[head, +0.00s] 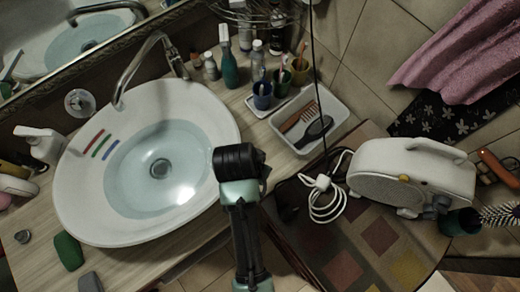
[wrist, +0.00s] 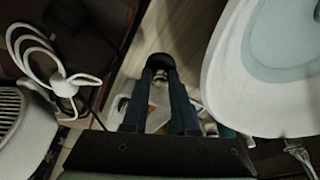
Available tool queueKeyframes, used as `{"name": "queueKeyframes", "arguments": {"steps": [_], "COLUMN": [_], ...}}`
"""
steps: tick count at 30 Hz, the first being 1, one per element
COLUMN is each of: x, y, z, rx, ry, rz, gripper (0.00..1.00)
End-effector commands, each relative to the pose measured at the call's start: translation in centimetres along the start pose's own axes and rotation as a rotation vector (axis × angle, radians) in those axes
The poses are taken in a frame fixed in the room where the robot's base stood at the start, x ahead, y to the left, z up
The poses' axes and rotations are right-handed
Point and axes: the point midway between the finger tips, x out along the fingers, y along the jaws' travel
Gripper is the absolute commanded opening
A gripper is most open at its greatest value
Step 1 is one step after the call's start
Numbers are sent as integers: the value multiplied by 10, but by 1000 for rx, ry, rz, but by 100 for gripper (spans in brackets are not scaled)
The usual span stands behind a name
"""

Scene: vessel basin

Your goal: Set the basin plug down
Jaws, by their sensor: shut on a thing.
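My gripper (wrist: 161,76) is shut on a small dark round thing, which I take to be the basin plug (wrist: 160,61), at its fingertips in the wrist view. In the head view my arm's black wrist is just right of the basin (head: 78,212), near the counter's front edge; the fingertips and the plug are hidden there. The white oval basin holds clear water, with a round metal drain (head: 160,168) at its bottom. The basin rim (wrist: 218,80) is right of the fingers in the wrist view, apart from them. I cannot tell the plug's height above the counter.
A white tray (head: 340,118) with a comb and brush stands behind my gripper, near cups (head: 262,90) and bottles (head: 229,70). The tap (head: 135,65) arches over the basin's back. A white heater (head: 415,170) and coiled cable (head: 325,200) lie right. Bare counter (head: 45,262) shows front left.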

Motion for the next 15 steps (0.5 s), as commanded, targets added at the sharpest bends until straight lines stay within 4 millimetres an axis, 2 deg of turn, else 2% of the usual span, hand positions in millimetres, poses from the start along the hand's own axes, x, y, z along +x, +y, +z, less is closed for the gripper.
{"name": "queueKeyframes", "arguments": {"steps": [2, 9, 15], "x": [4, 43, 60], "y": [1, 1, 1], "z": [2, 14, 19], "rx": [34, 46, 45], "ry": [2, 1, 2], "rz": [11, 15, 13], "gripper": [0, 0, 0]}}
